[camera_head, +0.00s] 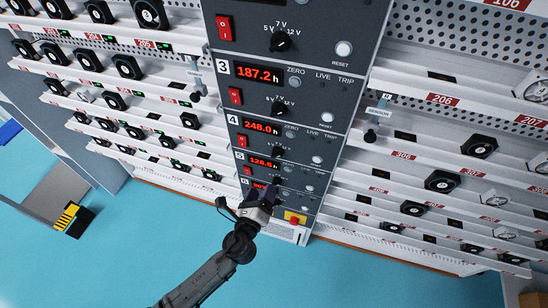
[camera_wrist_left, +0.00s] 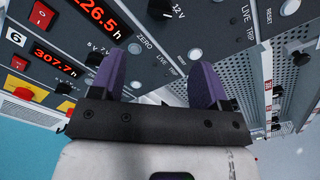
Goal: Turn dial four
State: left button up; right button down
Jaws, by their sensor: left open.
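Dial four (camera_head: 278,151) is a black knob in the row labelled 4, below the red display reading 248.0 h (camera_head: 262,126). A black dial with a 12 V mark (camera_wrist_left: 160,8), seemingly the same one, shows at the top edge of the left wrist view, partly cut off. Its exact setting is too small to read. My left gripper (camera_head: 262,194) is in front of the panel's lower rows, below dial four and apart from it. In the left wrist view its two purple fingers (camera_wrist_left: 160,80) are spread, with nothing between them. My right gripper is not in view.
Rows 3, 5 and 6 have similar displays, red switches and dials; dial three (camera_head: 281,106) is just above. Row 5's display (camera_wrist_left: 92,12) is close to the left finger. Shelves with black modules (camera_head: 444,181) flank the panel. The blue floor (camera_head: 330,280) is open.

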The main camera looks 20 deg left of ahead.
aim_at(276, 157)
pick_arm(q)
jog(key=shift+m, duration=0.3)
jog(key=w, duration=0.9)
jog(key=w+b, duration=0.1)
jog(key=w, duration=0.3)
jog(key=shift+w+a, duration=0.4)
jog(key=shift+c, duration=0.2)
jog(key=c, duration=0.9)
